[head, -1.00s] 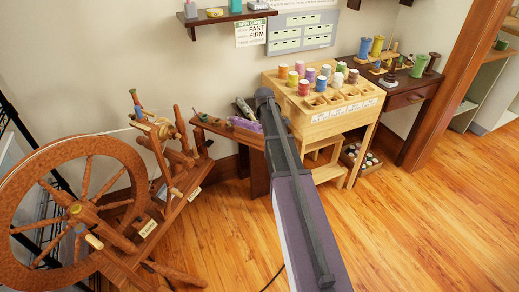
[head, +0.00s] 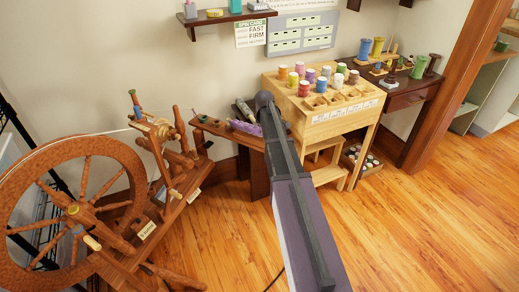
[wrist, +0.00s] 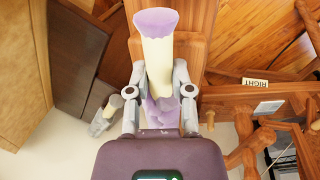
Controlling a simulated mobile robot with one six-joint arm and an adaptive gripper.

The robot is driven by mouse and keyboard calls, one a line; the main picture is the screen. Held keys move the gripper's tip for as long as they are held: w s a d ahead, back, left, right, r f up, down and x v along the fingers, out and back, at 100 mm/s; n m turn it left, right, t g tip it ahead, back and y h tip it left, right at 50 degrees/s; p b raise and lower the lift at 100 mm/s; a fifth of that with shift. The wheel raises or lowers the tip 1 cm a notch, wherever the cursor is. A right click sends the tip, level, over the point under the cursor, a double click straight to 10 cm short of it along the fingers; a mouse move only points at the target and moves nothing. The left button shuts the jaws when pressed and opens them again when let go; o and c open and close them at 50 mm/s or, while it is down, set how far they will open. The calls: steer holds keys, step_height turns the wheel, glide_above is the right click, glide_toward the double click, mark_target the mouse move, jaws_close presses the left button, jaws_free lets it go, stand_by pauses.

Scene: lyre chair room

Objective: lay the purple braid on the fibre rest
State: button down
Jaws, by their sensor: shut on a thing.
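The purple braid (wrist: 157,20) has a pale cream band around its middle and purple ends. In the wrist view it lies lengthwise between the two fingers of my gripper (wrist: 159,78), which is shut on it. In the head view a purple piece (head: 245,127) shows just left of my arm's end, over the low dark wooden bench; my gripper itself is mostly hidden behind my arm there. In the wrist view, an orange-brown wooden board (wrist: 198,45) lies behind the braid. I cannot tell which part is the fibre rest, or whether the braid touches wood.
A spinning wheel (head: 85,150) stands on the left, close to the low bench (head: 205,122). A light wooden cabinet (head: 310,127) with several coloured spools stands right of my arm. A dark side table (head: 405,97) is further right. The floor at the front right is clear.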

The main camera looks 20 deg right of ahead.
steer(key=shift+c, duration=2.2)
jaws_free()
steer(key=shift+r, duration=0.15)
step_height(320, 180, up, 3)
steer(key=p, duration=0.3)
steer(key=s+a+r+p, duration=0.1)
steer(key=s, duration=0.8)
steer(key=s+a+p, duration=0.1)
steer(key=s, duration=0.8)
steer(key=shift+s+a+r, duration=0.2)
steer(key=shift+a+r, duration=0.2)
steer(key=s+a+m+g+y, duration=0.1)
steer(key=s+a+m, duration=0.3)
steer(key=a, duration=0.6)
steer(key=s+a+m+y, duration=0.1)
steer(key=s+a+m, duration=0.25)
steer(key=a, duration=0.55)
step_height(320, 180, up, 19)
steer(key=p, duration=1.9)
steer(key=shift+s+a+f, duration=0.15)
steer(key=shift+a, duration=0.2)
